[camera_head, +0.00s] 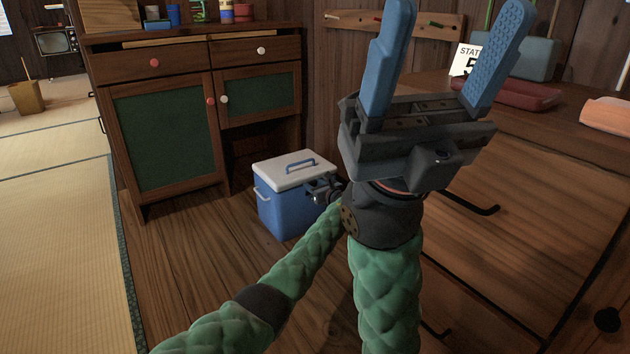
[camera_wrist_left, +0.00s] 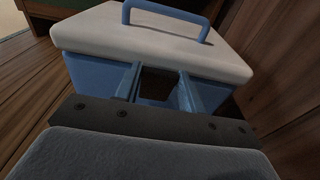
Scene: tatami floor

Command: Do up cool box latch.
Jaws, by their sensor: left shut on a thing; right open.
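The cool box (camera_head: 282,212) is blue with a white lid (camera_head: 283,172) and a blue handle on top. It stands upright on the wooden floor, and the lid looks closed. In the left wrist view the cool box (camera_wrist_left: 90,74) and white lid (camera_wrist_left: 150,38) fill the upper middle. My left gripper (camera_head: 320,189) is at the box's right-hand side, just below the lid rim. Its two fingers (camera_wrist_left: 158,84) are shut on the latch, a dark piece between them, mostly hidden. My right gripper (camera_head: 445,50) is open and empty, raised in the foreground away from the box.
A wooden cabinet (camera_head: 208,110) with green door panels stands behind and left of the box. A wooden counter with drawers (camera_head: 510,180) is at right, with a red tray (camera_head: 520,95) on top. Tatami floor (camera_head: 50,210) is clear at left.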

